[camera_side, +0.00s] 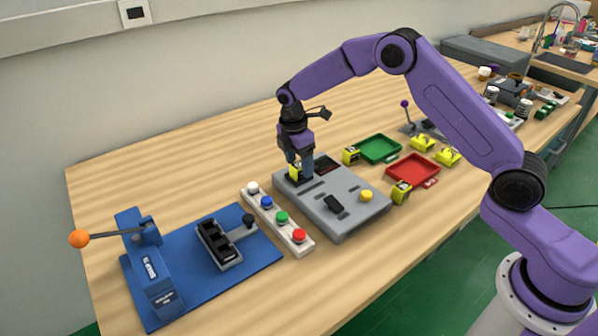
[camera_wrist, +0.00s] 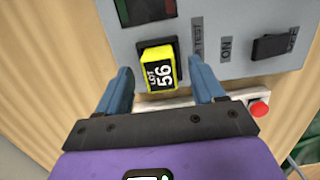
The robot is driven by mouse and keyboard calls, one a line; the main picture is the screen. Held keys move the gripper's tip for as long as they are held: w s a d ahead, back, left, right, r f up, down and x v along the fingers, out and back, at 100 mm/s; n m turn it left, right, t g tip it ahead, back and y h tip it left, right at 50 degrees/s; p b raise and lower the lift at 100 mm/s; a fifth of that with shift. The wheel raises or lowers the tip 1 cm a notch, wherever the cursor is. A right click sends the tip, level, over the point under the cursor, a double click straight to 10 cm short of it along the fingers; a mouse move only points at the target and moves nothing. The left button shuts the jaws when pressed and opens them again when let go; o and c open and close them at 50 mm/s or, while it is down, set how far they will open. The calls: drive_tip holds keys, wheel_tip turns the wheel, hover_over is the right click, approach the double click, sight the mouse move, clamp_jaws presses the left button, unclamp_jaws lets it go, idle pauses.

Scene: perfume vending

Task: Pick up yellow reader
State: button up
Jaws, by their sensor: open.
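A yellow block with a black label reading "LOT 56" (camera_wrist: 158,70) sits in a black socket on a grey panel box (camera_side: 340,215). It looks like the yellow reader, though no such name shows on it. In the side view its yellow side (camera_side: 295,172) is partly hidden behind my gripper (camera_side: 300,178). My gripper is open, with blue fingers to the left and right of the block in the wrist view (camera_wrist: 162,82). Gaps show between the fingers and the block, so it is not gripped.
Similar yellow-and-black blocks stand by the green tray (camera_side: 379,161) and the red tray (camera_side: 436,172). A white strip with coloured buttons (camera_side: 268,216) lies left of the panel box. A blue lever press (camera_side: 150,262) stands at the front left. Bare wood lies behind it.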

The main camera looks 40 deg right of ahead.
drive_tip(key=shift+f, duration=0.8)
drive_tip(key=shift+c, duration=0.3)
drive_tip(key=c, duration=1.1)
drive_tip(key=shift+r, duration=0.15)
